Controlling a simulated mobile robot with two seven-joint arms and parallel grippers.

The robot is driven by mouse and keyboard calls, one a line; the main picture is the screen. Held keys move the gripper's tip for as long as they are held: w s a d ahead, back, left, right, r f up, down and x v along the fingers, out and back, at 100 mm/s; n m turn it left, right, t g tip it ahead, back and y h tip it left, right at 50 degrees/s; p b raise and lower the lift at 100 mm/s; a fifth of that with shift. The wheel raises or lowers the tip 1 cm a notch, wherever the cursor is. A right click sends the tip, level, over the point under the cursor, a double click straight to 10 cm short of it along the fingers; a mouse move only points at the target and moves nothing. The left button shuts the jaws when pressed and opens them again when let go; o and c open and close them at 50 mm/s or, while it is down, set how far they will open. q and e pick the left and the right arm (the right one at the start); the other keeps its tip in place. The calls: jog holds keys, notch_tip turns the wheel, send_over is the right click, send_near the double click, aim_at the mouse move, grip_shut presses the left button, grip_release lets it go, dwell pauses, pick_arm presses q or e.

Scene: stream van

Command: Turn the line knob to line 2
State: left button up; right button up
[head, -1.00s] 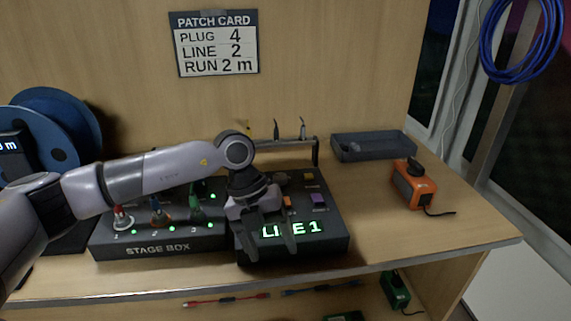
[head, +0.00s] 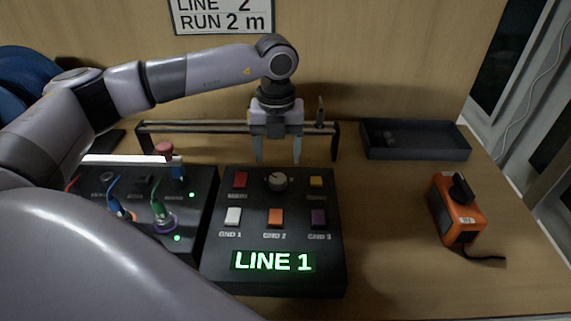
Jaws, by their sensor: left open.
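The line knob (head: 276,180) is a round grey dial at the top middle of the dark control box (head: 330,220). The box's green display (head: 273,261) reads LINE 1. My left gripper (head: 279,161) is open and empty, pointing down just above and behind the knob in the picture, with its fingers apart. I cannot tell how high it is over the box. My right gripper is not in view. The patch card (head: 222,15) on the back wall is cut off at the top and shows LINE 2 and RUN 2 m.
Red (head: 240,179), yellow, white, orange and purple buttons surround the knob. The stage box (head: 203,205) with plugged cables stands to the left. A rack (head: 190,126) runs behind. A grey tray (head: 415,140) and an orange device (head: 458,212) are at the right, with bare bench between.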

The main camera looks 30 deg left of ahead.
aim_at(278, 178)
pick_arm(q)
notch_tip(278, 178, down, 6)
jog(key=shift+s+f+p, duration=0.15)
jog(key=shift+f+p, duration=0.1)
jog(key=shift+p, duration=0.05)
jog(key=c, duration=1)
